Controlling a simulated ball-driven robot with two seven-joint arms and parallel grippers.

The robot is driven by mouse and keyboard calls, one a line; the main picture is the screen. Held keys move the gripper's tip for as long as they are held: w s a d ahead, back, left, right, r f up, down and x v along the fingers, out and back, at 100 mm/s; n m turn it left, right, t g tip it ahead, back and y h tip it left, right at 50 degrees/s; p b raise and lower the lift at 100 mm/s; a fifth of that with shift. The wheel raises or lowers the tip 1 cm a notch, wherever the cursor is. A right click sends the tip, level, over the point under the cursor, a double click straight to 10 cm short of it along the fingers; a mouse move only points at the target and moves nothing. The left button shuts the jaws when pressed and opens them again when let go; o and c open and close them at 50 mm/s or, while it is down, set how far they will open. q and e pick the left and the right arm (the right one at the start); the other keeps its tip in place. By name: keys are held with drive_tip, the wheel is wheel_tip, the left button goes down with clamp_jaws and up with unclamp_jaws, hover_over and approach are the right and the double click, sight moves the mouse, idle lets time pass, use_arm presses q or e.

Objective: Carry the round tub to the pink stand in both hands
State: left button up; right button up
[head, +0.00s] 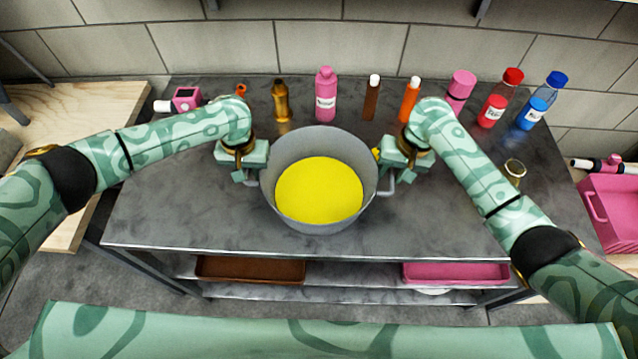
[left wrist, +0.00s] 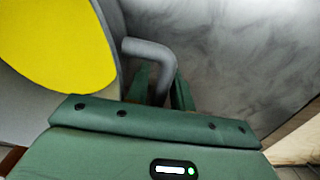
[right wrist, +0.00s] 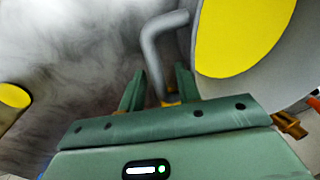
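The round tub (head: 290,216) is grey with a yellow inside or filling and stands upright on the dark worktop. It has a bent grey handle on each side. My left gripper (head: 248,178) is at the left handle; in the left wrist view this handle (left wrist: 150,52) runs down between the green fingers, which look slightly apart from it. My right gripper (head: 388,182) is at the right handle; in the right wrist view that handle (right wrist: 152,55) passes between fingers that stand clear of it. I cannot make out a pink stand.
Several bottles line the worktop's back edge, including a pink one (head: 325,97) and a blue one (head: 532,112). A small jar (head: 515,170) stands to the right. A brown tray (head: 250,270) and a pink tray (head: 455,273) lie below. A pink crate (head: 612,215) is at far right.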

use_arm(q)
clamp_jaws()
use_arm(e)
clamp_jaws()
